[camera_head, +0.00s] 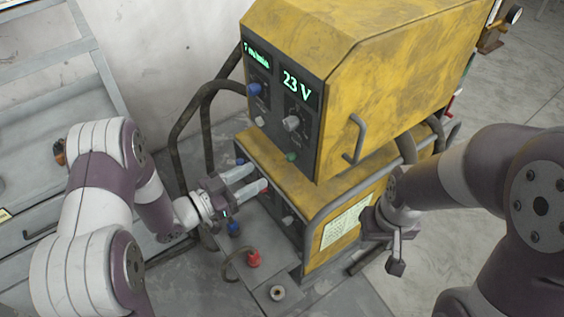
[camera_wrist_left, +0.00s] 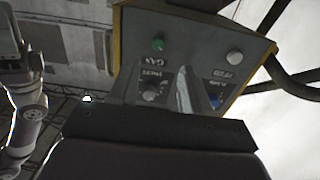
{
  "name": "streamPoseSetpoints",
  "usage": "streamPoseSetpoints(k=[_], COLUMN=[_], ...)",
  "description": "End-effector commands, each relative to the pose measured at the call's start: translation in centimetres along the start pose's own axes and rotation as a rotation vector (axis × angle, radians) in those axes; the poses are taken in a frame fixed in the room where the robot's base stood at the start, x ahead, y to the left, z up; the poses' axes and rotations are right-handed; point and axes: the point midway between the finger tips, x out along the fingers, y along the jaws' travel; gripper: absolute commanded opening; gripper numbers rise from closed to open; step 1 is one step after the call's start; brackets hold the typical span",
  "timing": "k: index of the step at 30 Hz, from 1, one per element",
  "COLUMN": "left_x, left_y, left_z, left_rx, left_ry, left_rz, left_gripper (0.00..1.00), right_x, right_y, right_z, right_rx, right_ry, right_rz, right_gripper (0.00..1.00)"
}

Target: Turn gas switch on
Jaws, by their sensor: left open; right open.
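The yellow welding unit has a dark upper panel with a green knob (camera_head: 291,157) at its lower right. In the left wrist view, which shows this panel upside down, the green knob (camera_wrist_left: 158,43) sits beside a label that seems to read GAS. The panel also has a white knob (camera_head: 257,116), a large grey-white knob (camera_head: 291,123) and a blue knob (camera_head: 254,89). My left gripper (camera_head: 252,179) is open and empty, below and left of the green knob, in front of the lower unit and apart from the green knob. My right gripper (camera_head: 394,250) is open and empty, right of the machine.
Lit displays (camera_head: 297,86) sit above the knobs. A grey bar handle (camera_head: 355,140) sticks out from the machine's side. A red connector (camera_head: 253,258) and a blue connector (camera_head: 234,228) stand low in front. Dark hoses (camera_head: 178,135) loop at the left. A grey drawer cabinet (camera_head: 45,125) stands far left.

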Motion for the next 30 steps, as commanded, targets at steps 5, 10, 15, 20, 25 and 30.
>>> streamPoseSetpoints(k=[5,10,15,20,25,30], left_x=[4.9,8.4,10.2,10.5,10.5,10.5], left_y=[0.2,0.1,0.0,-0.1,-0.1,-0.1], left_z=[-0.2,-0.1,0.0,0.0,0.0,0.0], left_rx=[0.001,0.001,0.001,0.000,0.000,0.000], left_ry=[-0.002,-0.002,-0.003,-0.003,-0.003,-0.003], left_rz=[0.005,0.001,0.000,-0.003,-0.003,-0.003], left_gripper=[0.48,0.48,0.48,0.48,0.41,0.00], right_x=[-0.8,-1.2,-1.3,-1.3,-1.3,-1.3], right_y=[0.0,0.0,0.0,0.0,0.0,0.0], right_z=[-0.1,-0.1,-0.1,-0.1,-0.1,-0.1], right_rx=[0.000,0.000,0.000,0.000,0.000,0.000], right_ry=[0.001,0.000,0.000,0.000,0.000,0.000], right_rz=[0.000,0.000,0.000,0.000,0.000,0.000], right_gripper=[0.43,0.43,0.43,0.43,0.43,0.43])
